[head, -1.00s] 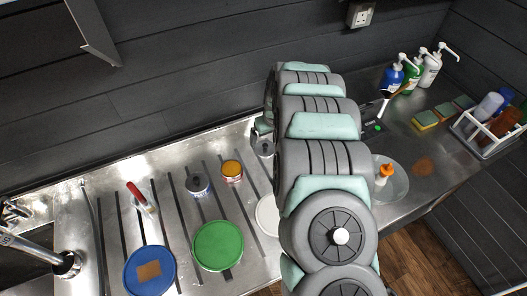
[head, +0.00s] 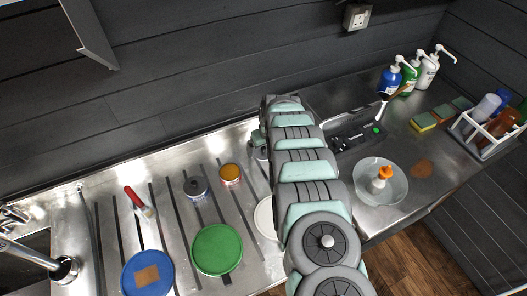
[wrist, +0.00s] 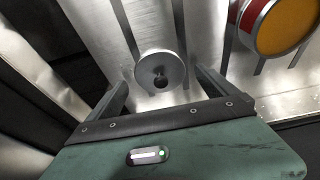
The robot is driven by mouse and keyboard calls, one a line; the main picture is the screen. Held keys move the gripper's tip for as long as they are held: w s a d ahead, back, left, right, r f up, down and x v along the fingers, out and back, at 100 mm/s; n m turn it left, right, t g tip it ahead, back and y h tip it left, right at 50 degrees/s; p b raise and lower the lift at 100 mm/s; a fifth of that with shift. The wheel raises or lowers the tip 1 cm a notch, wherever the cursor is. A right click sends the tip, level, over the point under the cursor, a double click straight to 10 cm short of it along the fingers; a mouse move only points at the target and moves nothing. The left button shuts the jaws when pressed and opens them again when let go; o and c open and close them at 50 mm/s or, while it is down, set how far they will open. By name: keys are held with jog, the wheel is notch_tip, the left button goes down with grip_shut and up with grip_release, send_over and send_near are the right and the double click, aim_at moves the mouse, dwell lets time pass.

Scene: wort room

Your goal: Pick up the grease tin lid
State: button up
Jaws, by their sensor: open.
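The grease tin lid (wrist: 160,68), a round grey metal disc with a dark knob in its middle, lies on the steel drainer in the wrist view. My gripper (wrist: 163,82) is open and empty, with one finger on each side of the lid's near part in the picture. I cannot tell how high the fingers are above the steel. An open red-banded tin with orange contents (wrist: 287,24) stands to the right there; it also shows in the head view (head: 231,174). In the head view my arm hides most of the lid and the gripper.
Left of the arm are a blue-labelled tin (head: 196,187), a red-handled brush (head: 138,202), a green lid (head: 217,250), a blue lid (head: 147,275) and a partly hidden white disc (head: 265,218). A clear dish (head: 397,185) and pump bottles (head: 391,80) stand right.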

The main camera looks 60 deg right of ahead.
jog(key=shift+w+f, duration=0.1)
jog(key=shift+f, duration=0.25)
jog(key=c, duration=1.4)
jog(key=shift+r, duration=0.15)
